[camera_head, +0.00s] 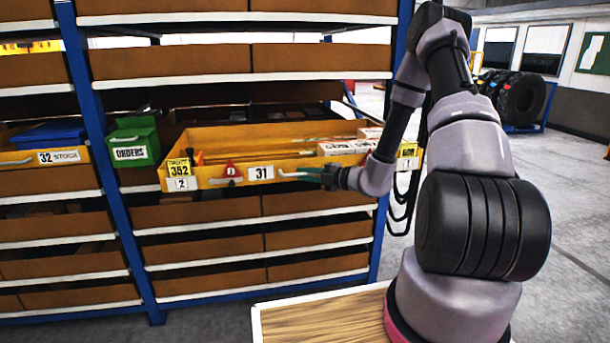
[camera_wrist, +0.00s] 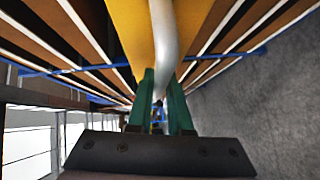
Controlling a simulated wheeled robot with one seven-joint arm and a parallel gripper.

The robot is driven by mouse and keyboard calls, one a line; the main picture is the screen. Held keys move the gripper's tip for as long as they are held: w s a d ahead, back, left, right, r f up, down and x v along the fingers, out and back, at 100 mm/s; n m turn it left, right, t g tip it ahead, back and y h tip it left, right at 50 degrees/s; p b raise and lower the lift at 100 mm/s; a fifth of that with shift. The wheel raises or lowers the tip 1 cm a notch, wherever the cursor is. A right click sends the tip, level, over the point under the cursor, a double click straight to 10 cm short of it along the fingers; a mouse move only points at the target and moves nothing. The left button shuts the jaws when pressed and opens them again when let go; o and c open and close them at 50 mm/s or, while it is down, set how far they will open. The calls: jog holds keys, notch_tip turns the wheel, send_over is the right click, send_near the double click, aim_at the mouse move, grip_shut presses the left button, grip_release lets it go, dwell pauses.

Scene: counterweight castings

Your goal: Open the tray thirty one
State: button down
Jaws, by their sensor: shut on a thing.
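Tray thirty one (camera_head: 220,181) is a long yellow tray with a white "31" label (camera_head: 261,173) on its front. It stands out from the blue-framed shelf, and its open top shows boxes and long thin items inside. My gripper (camera_head: 300,176) is at the tray's front, just right of the label. In the wrist view, its green fingers (camera_wrist: 162,80) are shut on a pale metal handle (camera_wrist: 163,35) that runs between them, against the yellow front (camera_wrist: 131,30).
A green "ORDERS" bin (camera_head: 132,141) is left of the tray. A blue bin (camera_head: 48,134) sits in tray 32 (camera_head: 18,160) further left. A wooden-topped surface (camera_head: 320,325) is in front. Tyres (camera_head: 520,98) stand at the back right. Floor is clear at right.

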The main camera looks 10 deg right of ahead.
jog(key=c, duration=0.9)
grip_release()
jog(key=shift+o, duration=0.2)
jog(key=v, duration=1)
jog(key=shift+s+d, duration=0.25)
jog(key=shift+d, duration=0.05)
jog(key=s+a+r+n+g+h, duration=0.1)
jog(key=s+a+r+n+g, duration=0.6)
jog(key=n, duration=0.5)
jog(key=s+a+r+n+g, duration=0.25)
jog(key=s+r+n, duration=0.25)
jog(key=r+n, duration=0.45)
jog(key=s+d+r+n+t+h, duration=0.2)
jog(key=s+d+r+n+h, duration=0.1)
jog(key=n, duration=0.7)
jog(key=s+d+r+n+t+h, duration=0.3)
jog(key=s+r+n, duration=0.5)
jog(key=n, duration=0.3)
jog(key=d+r+h, duration=0.1)
jog(key=h, duration=0.1)
jog(key=shift+d+r+h, duration=0.15)
jog(key=shift+d+h, duration=0.15)
